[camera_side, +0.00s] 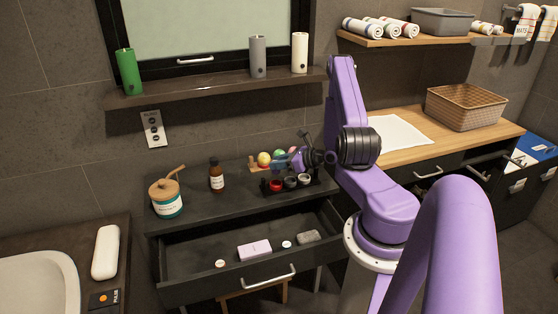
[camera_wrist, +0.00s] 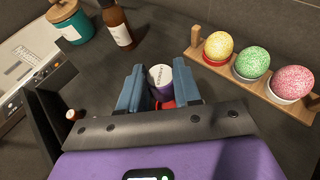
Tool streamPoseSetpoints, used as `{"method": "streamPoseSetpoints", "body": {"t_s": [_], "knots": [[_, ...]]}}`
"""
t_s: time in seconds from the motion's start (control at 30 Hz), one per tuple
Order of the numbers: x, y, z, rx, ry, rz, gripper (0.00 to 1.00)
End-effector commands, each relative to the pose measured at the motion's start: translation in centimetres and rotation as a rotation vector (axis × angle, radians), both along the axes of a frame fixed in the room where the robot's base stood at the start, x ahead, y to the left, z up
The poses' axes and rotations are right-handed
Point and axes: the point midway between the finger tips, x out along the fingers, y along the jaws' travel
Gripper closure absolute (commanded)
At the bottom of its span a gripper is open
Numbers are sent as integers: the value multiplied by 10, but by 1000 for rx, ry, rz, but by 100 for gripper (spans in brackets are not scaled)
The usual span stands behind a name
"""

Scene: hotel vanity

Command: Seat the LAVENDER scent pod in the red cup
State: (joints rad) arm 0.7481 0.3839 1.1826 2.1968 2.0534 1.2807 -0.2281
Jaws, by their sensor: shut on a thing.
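The lavender pod (camera_wrist: 160,77), with a pale marked top and purple side, is between the two blue fingers of my gripper (camera_wrist: 159,86) in the wrist view. My gripper is shut on it. In the side view the red cup (camera_side: 275,186) is at the left end of a row of cups on a black holder (camera_side: 292,190). My gripper (camera_side: 294,163) is above this row. I cannot tell whether the pod touches the cup.
A wooden rack (camera_wrist: 268,92) with yellow, green and pink speckled balls stands beside the gripper. The open drawer (camera_side: 200,254) holds small items.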

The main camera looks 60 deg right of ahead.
Motion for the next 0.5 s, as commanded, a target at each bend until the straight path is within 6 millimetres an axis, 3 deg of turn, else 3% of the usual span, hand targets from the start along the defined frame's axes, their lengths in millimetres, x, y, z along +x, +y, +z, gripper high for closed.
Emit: {"method": "streamPoseSetpoints", "body": {"t_s": [0.5], "knots": [[0, 0, -22, 0, -1, 1, 96]]}}
